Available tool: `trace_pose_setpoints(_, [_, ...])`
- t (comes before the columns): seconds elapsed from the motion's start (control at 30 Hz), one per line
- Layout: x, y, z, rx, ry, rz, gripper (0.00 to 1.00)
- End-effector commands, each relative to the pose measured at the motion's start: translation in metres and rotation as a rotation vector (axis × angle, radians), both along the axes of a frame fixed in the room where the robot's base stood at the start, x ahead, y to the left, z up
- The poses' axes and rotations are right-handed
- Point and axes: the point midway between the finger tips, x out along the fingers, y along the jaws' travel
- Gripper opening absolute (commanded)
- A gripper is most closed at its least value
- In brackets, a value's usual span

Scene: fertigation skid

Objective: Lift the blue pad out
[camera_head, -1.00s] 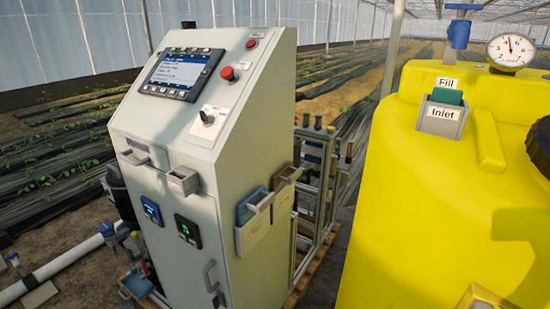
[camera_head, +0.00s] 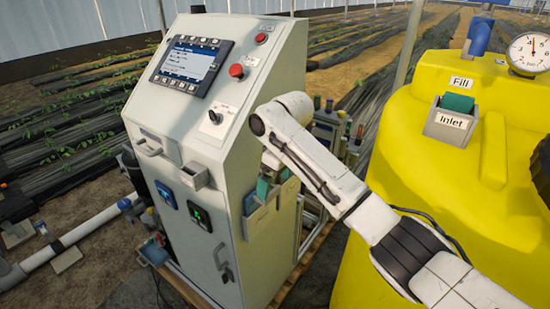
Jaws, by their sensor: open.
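The blue pad (camera_head: 250,204) stands in a pale open-topped holder (camera_head: 262,222) on the right side of the control cabinet. Only its upper part shows above the holder's front. A teal-green upright face (camera_head: 263,188) shows beside it; I cannot tell whether it belongs to the same pad. My white arm reaches in from the lower right and bends down near the cabinet's side, above the holders. Its far end is hidden behind the arm's bend, and I cannot make out the gripper's fingers.
A second holder (camera_head: 288,190) with a brownish pad sits just right of the first. The grey cabinet (camera_head: 180,130) has a screen and red buttons. The yellow tank (camera_head: 430,180) stands at right, with an inlet holder (camera_head: 450,122) and a gauge. A pipe runs at lower left.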

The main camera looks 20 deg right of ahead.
Motion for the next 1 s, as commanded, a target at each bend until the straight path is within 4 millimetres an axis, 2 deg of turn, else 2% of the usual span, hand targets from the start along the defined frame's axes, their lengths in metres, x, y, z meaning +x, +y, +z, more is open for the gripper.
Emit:
trace_pose_setpoints(0.03, [0.004,-0.006,0.011,-0.012,-0.001,-0.004,1.0])
trace_pose_setpoints(0.1, [0.007,-0.011,0.016,-0.02,0.0,-0.006,1.0])
trace_pose_setpoints(0.23, [0.009,-0.013,0.015,-0.025,0.0,-0.007,1.0])
trace_pose_setpoints(1.0, [0.019,-0.005,-0.058,-0.023,0.001,-0.007,1.0])
